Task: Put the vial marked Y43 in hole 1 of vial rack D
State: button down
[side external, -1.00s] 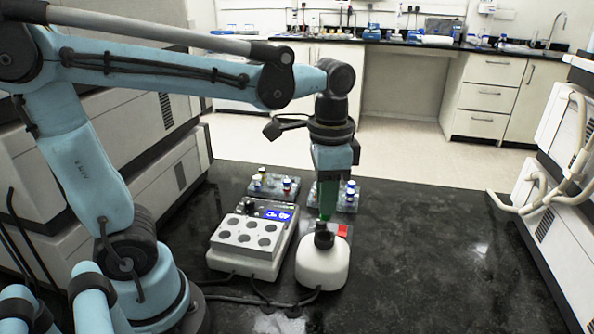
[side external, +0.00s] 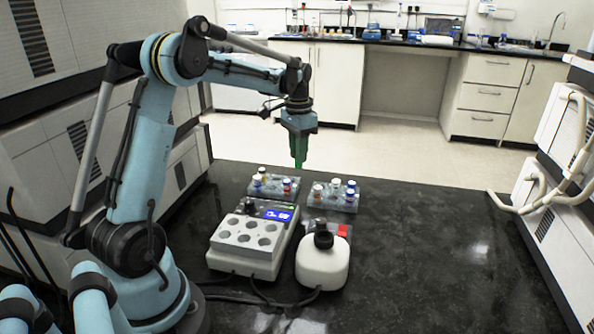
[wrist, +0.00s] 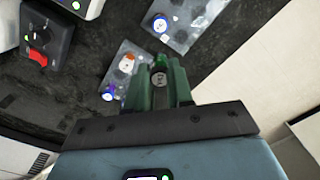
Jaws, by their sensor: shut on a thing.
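My gripper (side external: 299,162) is above and behind the racks in the side view. In the wrist view its green fingers (wrist: 160,88) are shut on a vial (wrist: 159,79), seen from its greyish cap end; the mark on it is too small to read. Two clear vial racks stand on the bench: a left one (side external: 273,194) and a right one (side external: 331,204). Each holds several vials with coloured caps. I cannot read which rack is D.
A block device (side external: 243,252) with round wells and a lit blue display stands in front of the left rack. The bench to the right is clear.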

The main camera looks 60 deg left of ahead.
jog(key=shift+n, duration=0.3)
jog(key=shift+s+a+f, duration=0.1)
jog(key=shift+a+f, duration=0.5)
jog(key=shift+f, duration=0.3)
jog(key=shift+s+a+f, duration=0.1)
jog(key=shift+a+f, duration=0.5)
jog(key=shift+f, duration=0.25)
jog(key=shift+a+f, duration=0.6)
jog(key=shift+f, duration=0.3)
jog(key=shift+f, duration=1.1)
jog(key=c, duration=0.6)
grip_release()
jog(key=shift+r, duration=0.15)
jog(key=shift+r, duration=2.85)
